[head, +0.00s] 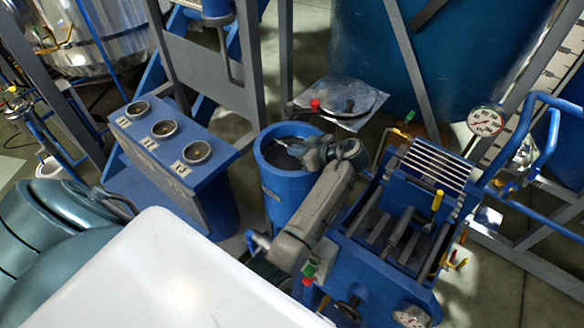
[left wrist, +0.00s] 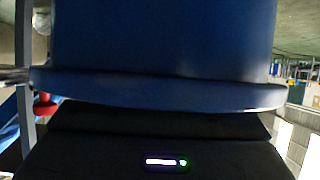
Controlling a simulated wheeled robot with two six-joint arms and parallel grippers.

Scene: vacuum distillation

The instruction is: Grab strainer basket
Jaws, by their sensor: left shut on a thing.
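An open-topped blue cylinder (head: 275,185) stands at the middle of the head view. A grey inner surface, apparently the strainer basket (head: 283,160), shows in its mouth, partly hidden by my wrist. My left gripper (head: 292,147) is at the mouth of the cylinder, shut, with its fingers mostly hidden; I take the held thing to be the basket. In the left wrist view a blue wall with a thick rim (left wrist: 160,90) fills the middle, close to the gripper's black body. The fingertips and the grip itself are hidden there. My right gripper cannot be made out.
A blue box with several round dials (head: 163,128) stands left of the cylinder. A blue machine with rods and gauges (head: 400,220) stands close on the right. A silver sheet with a round plate (head: 340,100) lies behind. Metal frame posts stand behind the dial box.

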